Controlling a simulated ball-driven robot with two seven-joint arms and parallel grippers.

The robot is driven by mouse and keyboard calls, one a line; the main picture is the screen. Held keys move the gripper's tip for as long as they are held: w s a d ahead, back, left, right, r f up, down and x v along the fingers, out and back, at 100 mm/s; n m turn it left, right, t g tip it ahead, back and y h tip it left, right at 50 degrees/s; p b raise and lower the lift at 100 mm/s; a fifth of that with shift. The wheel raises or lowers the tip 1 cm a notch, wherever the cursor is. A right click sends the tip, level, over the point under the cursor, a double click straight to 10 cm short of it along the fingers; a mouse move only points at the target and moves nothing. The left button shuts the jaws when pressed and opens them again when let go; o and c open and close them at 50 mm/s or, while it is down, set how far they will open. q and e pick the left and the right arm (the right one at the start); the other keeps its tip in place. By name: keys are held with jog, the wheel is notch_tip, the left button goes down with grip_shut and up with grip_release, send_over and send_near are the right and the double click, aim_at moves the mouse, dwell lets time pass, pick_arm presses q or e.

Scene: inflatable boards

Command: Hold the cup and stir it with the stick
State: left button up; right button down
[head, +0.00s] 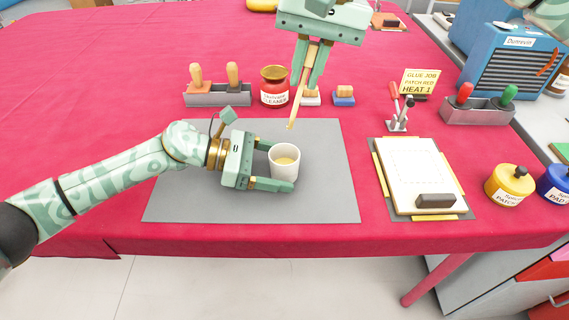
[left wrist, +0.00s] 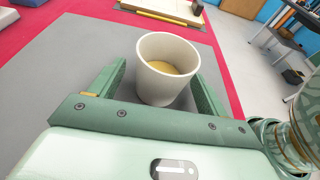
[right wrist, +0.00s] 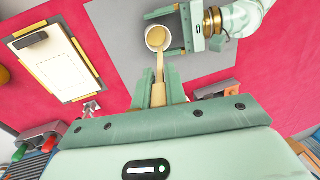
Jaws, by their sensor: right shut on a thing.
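A white cup (head: 284,170) with yellowish liquid stands upright on the grey mat (head: 190,205). My left gripper (head: 281,166) lies low, its fingers on either side of the cup; in the left wrist view (left wrist: 160,76) a gap shows between the left finger and the cup (left wrist: 153,91). My right gripper (head: 307,86) points down and is shut on a light wooden stick (head: 297,105). The stick's lower tip is above and behind the cup in the head view. In the right wrist view the stick (right wrist: 160,66) overlaps the cup's rim (right wrist: 149,33).
Behind the mat are a holder with orange-handled tools (head: 217,99), a red jar (head: 274,88) and a blue block (head: 344,96). The left of the red table is clear.

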pick_arm(q)
jog(key=v, duration=1.2)
